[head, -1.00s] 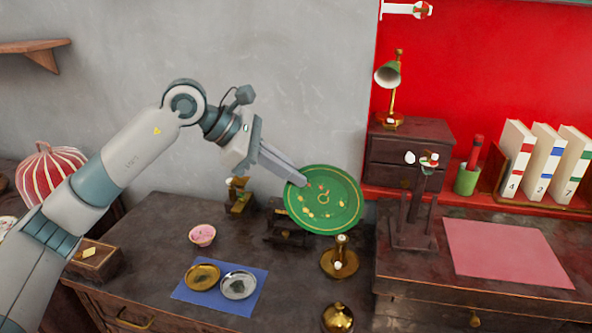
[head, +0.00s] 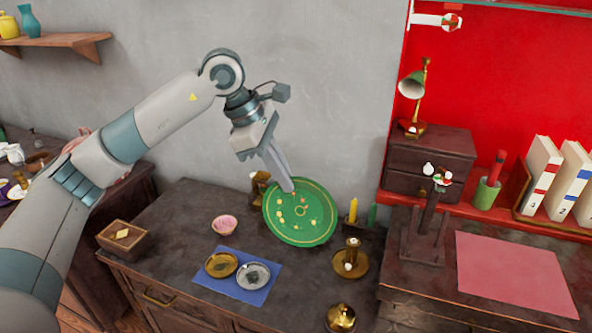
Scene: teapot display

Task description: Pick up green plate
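The green plate (head: 300,232), with gold spots and a gold ring, is tilted and faces me above the back of the dark table. My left gripper (head: 288,186) reaches down from the upper left, and its fingers are shut on the plate's upper left rim. The plate hides part of the table behind it. I cannot tell whether its lower edge touches anything. My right gripper is not in view.
On the dark table (head: 185,207) are a pink bowl (head: 224,226), a blue mat (head: 262,296) with two small dishes, a wooden box (head: 123,239) and a brass candlestick (head: 350,263). A yellow candle (head: 353,210) stands right of the plate. A dark stand (head: 425,240) is farther right.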

